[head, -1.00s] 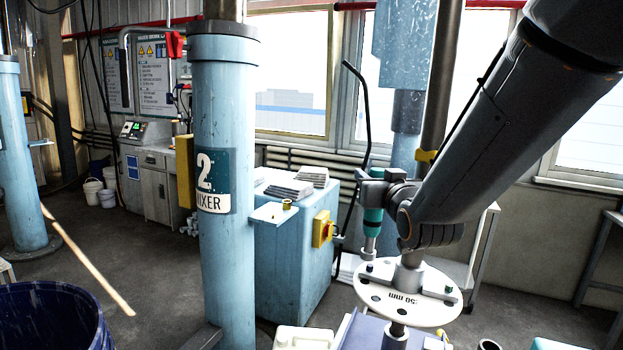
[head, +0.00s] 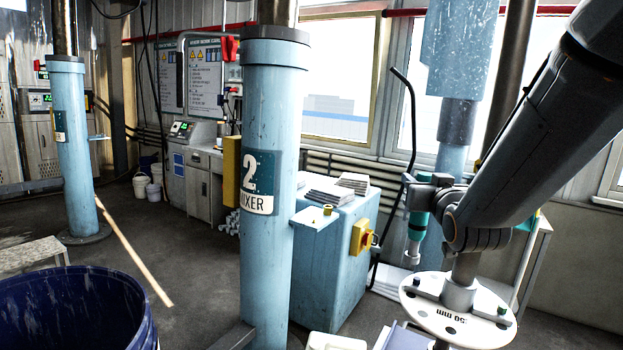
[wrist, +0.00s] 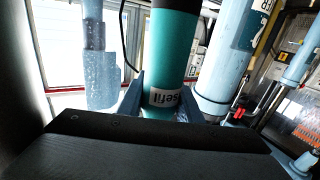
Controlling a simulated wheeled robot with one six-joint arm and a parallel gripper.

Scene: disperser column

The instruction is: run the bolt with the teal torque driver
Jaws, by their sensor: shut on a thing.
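The teal torque driver (head: 417,228) is held upright in my gripper (head: 420,194), its grey lower end pointing down. In the wrist view its teal body (wrist: 173,55), with a white label, sits between my two fingers (wrist: 160,106). Below it is a round white plate (head: 450,322) with a bar across it. A small dark bolt head (head: 411,282) shows at the bar's left end, roughly under the driver, and a similar one (head: 502,310) at its right end. The driver's tip appears a little above the left one; contact cannot be told.
The blue column (head: 265,150) marked 2 stands left of the driver, with a small shelf (head: 312,221) bearing a brass piece (head: 327,210). Behind is a blue cabinet (head: 345,255) with a yellow switch (head: 361,237). A dark blue drum (head: 75,310) stands at front left.

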